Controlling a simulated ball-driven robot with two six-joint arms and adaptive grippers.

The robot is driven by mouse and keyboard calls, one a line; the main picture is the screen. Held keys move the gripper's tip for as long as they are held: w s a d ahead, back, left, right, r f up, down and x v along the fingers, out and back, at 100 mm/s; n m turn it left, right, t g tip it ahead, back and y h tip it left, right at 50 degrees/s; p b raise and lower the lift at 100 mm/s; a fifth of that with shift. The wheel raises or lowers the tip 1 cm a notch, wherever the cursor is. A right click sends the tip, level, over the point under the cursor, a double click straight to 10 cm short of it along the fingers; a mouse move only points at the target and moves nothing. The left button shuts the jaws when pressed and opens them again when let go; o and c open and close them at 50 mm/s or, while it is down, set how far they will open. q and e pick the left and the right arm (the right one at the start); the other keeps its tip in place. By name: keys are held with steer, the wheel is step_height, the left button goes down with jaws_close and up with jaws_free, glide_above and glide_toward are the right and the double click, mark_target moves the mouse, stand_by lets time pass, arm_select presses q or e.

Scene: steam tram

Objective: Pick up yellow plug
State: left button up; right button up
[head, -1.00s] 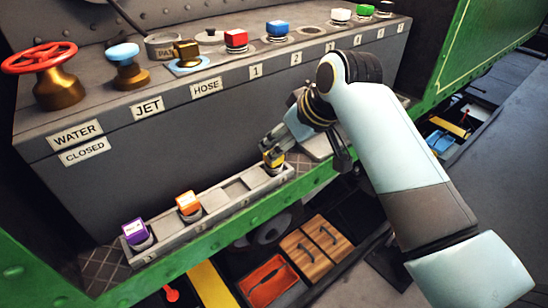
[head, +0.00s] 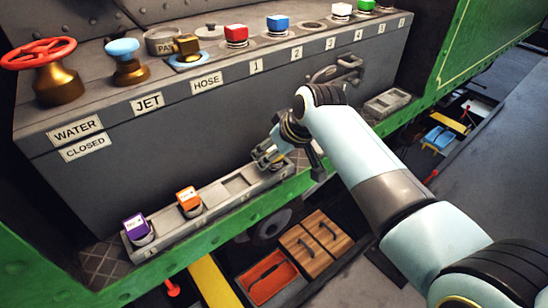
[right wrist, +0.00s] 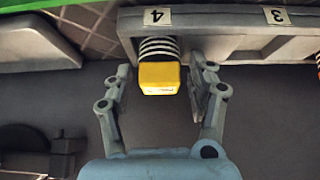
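The yellow plug (right wrist: 159,78) shows in the right wrist view, with a yellow cap on a ribbed grey stem. It is at the slot marked 4 of the grey tray (right wrist: 220,22). My right gripper (right wrist: 162,72) is open, one finger on each side of the cap, with a narrow gap at both sides. In the head view my right gripper (head: 267,157) is at the right end of the tray (head: 215,203) and hides the yellow plug. My left gripper is not in view.
A purple plug (head: 136,227) and an orange plug (head: 188,198) stand in the same tray. The red plug (head: 236,33), blue plug (head: 277,23) and valves, including a red wheel (head: 38,55), are on the grey box above. An orange bin (head: 267,278) lies below.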

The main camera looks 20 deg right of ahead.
mark_target(273, 149)
jaws_close()
steer(key=shift+w+r, duration=0.1)
steer(key=shift+r, duration=0.5)
step_height(273, 149, up, 3)
steer(key=shift+f, duration=0.1)
steer(key=d+r+b, duration=0.1)
steer(key=d+r, duration=0.6)
steer(key=d, duration=0.4)
steer(key=shift+s+d+b, duration=0.35)
steer(key=shift+b, duration=0.05)
